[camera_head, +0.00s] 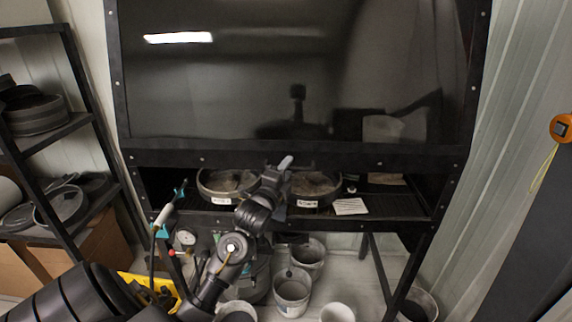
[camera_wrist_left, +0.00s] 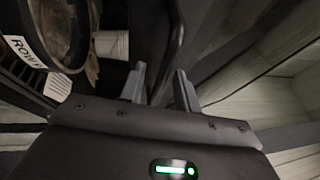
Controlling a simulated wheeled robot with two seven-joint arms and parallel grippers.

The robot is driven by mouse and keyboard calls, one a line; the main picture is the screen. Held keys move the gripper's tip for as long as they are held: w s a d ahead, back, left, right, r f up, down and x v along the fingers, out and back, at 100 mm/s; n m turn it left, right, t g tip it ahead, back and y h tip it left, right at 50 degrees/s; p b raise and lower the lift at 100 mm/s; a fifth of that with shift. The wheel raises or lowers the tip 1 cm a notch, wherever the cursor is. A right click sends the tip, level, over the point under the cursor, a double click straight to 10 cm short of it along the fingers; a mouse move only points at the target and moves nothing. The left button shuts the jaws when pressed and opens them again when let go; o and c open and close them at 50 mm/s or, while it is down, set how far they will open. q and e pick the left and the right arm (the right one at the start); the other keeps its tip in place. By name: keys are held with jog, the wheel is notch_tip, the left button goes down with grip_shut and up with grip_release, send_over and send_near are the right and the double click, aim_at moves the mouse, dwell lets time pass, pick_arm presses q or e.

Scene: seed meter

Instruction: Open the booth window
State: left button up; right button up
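The booth window (camera_head: 290,70) is a large dark glossy pane in a black bolted frame, filling the upper middle of the head view. Its lower rail (camera_head: 370,160) sits above an open gap over the booth's shelf. My left gripper (camera_head: 281,163) is in front of this rail at about its middle. In the left wrist view, the two fingers of my left gripper (camera_wrist_left: 160,80) are apart, with no object visibly clamped. A dark bar (camera_wrist_left: 175,40) runs beyond and between the fingertips; I cannot tell whether they touch it. My right gripper is not in view.
Two round pans (camera_head: 225,184) (camera_head: 316,188) with labels and a white card (camera_head: 350,206) lie on the booth shelf, close below the gripper. Buckets (camera_head: 292,290) stand underneath. A black rack (camera_head: 80,120) is at left; an orange device (camera_head: 562,128) hangs at right.

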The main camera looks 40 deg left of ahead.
pick_arm(q)
jog(key=shift+w, duration=0.15)
grip_shut()
